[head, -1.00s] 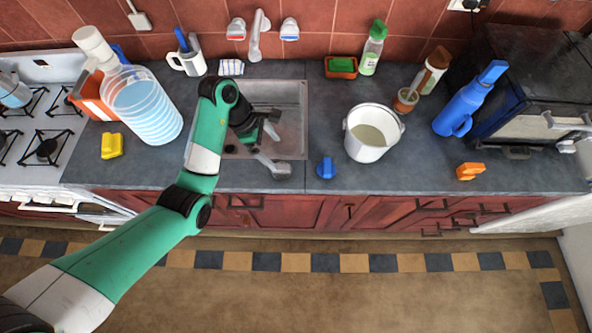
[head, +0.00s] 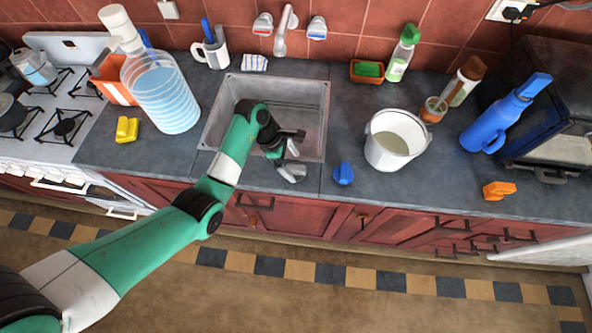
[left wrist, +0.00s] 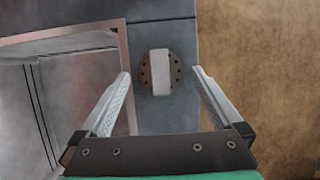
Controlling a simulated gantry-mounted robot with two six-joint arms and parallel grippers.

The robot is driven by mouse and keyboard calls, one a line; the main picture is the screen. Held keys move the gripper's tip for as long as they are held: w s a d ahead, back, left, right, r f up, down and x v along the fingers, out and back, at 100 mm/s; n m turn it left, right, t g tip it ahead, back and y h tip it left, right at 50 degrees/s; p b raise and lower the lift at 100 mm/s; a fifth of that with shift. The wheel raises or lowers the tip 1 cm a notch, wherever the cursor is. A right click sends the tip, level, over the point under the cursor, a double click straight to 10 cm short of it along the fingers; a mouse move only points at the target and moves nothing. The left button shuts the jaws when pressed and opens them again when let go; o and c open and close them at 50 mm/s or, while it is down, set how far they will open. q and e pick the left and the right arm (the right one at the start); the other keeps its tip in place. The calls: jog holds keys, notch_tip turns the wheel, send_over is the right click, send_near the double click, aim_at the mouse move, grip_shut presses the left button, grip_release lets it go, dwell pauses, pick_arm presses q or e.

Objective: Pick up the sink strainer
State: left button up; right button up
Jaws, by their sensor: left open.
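The sink strainer (left wrist: 175,73), a round brown disc with small holes and a pale upright block handle, lies on the grey counter between the sink and the counter's front edge in the left wrist view. My left gripper (head: 297,156) is open over the front edge of the sink in the head view, where I cannot clearly tell the strainer from the fingers. In the left wrist view the open fingers (left wrist: 161,74) point toward the strainer, one tip on each side of it, with nothing held. My right gripper is not in view.
The metal sink (head: 313,100) is behind the gripper. A blue knob-like object (head: 343,174) and a white bucket (head: 394,144) stand to its right. A large striped jug (head: 160,95) and a yellow sponge (head: 126,130) are left. The counter between sink and sponge is clear.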

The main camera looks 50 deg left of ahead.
aim_at(295, 167)
pick_arm(q)
jog(key=x, duration=0.3)
jog(key=shift+b, duration=0.35)
